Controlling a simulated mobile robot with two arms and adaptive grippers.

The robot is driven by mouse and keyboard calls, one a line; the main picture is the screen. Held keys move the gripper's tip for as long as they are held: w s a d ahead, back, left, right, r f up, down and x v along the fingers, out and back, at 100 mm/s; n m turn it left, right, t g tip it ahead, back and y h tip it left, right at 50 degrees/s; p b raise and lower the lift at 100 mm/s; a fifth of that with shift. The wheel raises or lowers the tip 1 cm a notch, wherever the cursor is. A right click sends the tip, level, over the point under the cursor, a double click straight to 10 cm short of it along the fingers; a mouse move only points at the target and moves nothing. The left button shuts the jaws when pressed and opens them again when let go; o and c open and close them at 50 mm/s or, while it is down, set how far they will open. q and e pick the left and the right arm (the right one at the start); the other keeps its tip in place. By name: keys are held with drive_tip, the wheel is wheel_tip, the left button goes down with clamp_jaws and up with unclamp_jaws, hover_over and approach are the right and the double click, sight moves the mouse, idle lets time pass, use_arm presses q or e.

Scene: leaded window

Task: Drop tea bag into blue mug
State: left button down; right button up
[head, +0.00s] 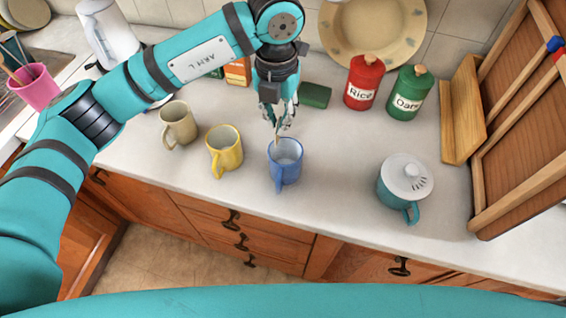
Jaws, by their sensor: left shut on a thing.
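The blue mug (285,170) stands upright on the counter in the middle of the head view, its handle toward the front. My left gripper (279,134) points down just above the mug's rear rim. It is shut on a small tan thing, likely the tea bag (277,141), which shows only as a small sliver at the fingertips. I cannot tell whether the tea bag is inside the rim or just above it. My right gripper is not in view.
A yellow mug (225,150) and a beige mug (179,123) stand left of the blue mug. A teal lidded pot (404,185) stands to the right. Red (364,84) and green (408,95) canisters stand behind. The counter between blue mug and pot is clear.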

use_arm(q)
drive_tip(key=c, duration=1.4)
unclamp_jaws()
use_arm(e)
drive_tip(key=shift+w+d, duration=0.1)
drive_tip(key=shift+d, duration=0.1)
use_arm(q)
drive_tip(key=shift+r, duration=0.1)
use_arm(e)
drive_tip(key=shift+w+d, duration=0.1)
use_arm(q)
wheel_tip(320, 180, up, 12)
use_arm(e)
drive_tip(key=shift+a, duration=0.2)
